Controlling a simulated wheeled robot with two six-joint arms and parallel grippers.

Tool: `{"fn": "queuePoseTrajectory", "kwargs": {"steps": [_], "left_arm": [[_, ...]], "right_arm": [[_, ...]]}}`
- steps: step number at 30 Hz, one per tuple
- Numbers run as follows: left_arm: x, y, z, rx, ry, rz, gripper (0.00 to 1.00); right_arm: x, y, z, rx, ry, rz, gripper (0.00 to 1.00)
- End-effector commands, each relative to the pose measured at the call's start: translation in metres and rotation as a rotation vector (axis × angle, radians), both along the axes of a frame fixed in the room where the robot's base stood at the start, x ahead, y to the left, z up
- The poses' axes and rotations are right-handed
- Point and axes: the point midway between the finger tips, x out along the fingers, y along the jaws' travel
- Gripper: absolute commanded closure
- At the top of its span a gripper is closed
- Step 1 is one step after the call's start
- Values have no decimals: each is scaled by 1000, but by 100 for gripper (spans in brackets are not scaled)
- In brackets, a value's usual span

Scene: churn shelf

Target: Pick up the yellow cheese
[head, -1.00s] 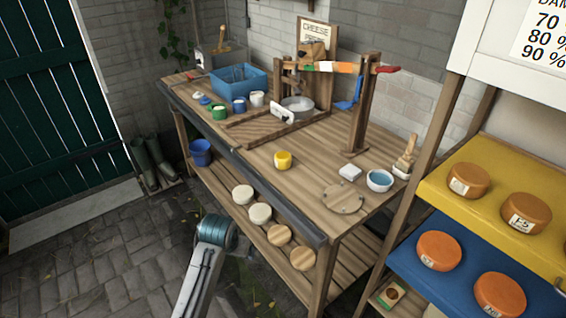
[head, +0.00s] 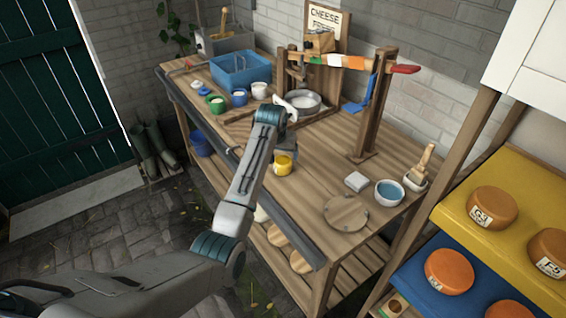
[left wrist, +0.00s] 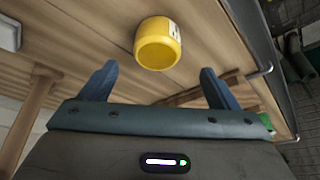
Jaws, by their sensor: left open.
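The yellow cheese (head: 284,166) is a small yellow cylinder with a pale label, standing on the wooden table (head: 315,185) near its front edge. It also shows in the left wrist view (left wrist: 157,46), just beyond the gap between the fingers. My left gripper (head: 287,149) is just above and behind the cheese in the head view, partly hidden by its own wrist. In the left wrist view my left gripper (left wrist: 158,72) has two blue fingers spread wide with nothing between them. The cheese appears centred and untouched. My right gripper is not in view.
A wooden press frame (head: 370,105) stands behind on the table. Small pots and a blue tub (head: 240,76) are at the back left. A white block (head: 356,181), a blue-filled bowl (head: 389,192) and a round board (head: 346,213) lie to the right. A shelf with orange cheeses (head: 492,207) stands at the right.

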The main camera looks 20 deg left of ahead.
Motion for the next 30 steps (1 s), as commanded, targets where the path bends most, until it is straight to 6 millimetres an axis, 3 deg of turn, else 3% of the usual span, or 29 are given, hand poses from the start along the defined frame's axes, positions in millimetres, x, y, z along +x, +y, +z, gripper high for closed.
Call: {"fn": "queuePoseTrajectory", "kwargs": {"steps": [2, 5, 12, 15, 26, 30], "left_arm": [[3, 0, -7, 0, 2, 0, 17], [5, 0, -12, 0, 0, 0, 17], [11, -4, -40, 0, 4, 0, 17], [17, -3, -52, 0, 1, 0, 17], [20, -3, -62, 0, -2, 1, 17], [20, -3, -61, 0, -1, 1, 41]], "right_arm": [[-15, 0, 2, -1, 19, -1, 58], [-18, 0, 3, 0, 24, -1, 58], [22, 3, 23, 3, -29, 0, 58], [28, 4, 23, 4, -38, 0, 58], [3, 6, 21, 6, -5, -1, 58], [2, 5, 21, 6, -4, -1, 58]]}}
